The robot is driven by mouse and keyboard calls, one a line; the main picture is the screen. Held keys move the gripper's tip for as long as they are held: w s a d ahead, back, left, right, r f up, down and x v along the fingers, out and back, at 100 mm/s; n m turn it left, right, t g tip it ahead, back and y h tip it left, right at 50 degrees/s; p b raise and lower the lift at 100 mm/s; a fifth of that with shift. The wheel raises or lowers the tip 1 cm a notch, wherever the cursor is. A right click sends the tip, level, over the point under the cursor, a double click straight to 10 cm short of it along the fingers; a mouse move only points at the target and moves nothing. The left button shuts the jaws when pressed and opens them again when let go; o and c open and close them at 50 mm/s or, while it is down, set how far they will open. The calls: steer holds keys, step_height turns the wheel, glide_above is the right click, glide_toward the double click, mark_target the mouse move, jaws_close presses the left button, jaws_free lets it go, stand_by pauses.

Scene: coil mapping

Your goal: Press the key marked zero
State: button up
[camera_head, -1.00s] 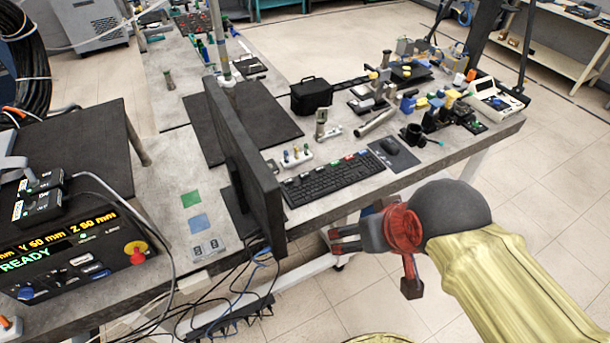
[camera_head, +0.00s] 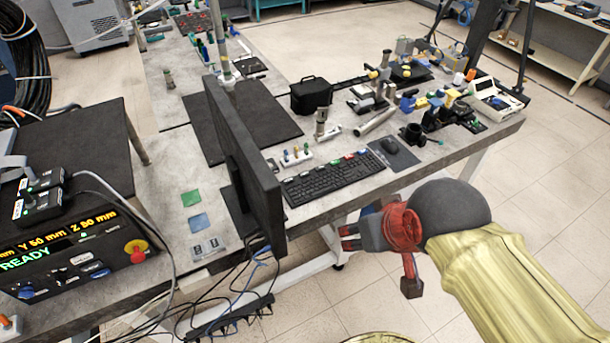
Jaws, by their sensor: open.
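A black keyboard (camera_head: 330,178) with a few coloured keys lies on the grey bench, to the right of a black monitor. A control box (camera_head: 75,255) at the lower left has a lit readout with "READY" and several buttons. A key marked zero cannot be made out on either at this size. My gripper (camera_head: 346,236) is open and empty. It shows in front of the bench's near edge, below the keyboard in the picture, and points left. It appears apart from the keyboard and the bench.
The black monitor (camera_head: 243,160) stands left of the keyboard. A mouse (camera_head: 389,146) lies on a dark pad to its right. A white block with small pegs (camera_head: 296,157) sits behind the keyboard. Cables hang below the bench. Open floor (camera_head: 530,255) lies at the right.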

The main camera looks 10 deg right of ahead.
steer(key=c, duration=1)
jaws_close()
stand_by(0.7)
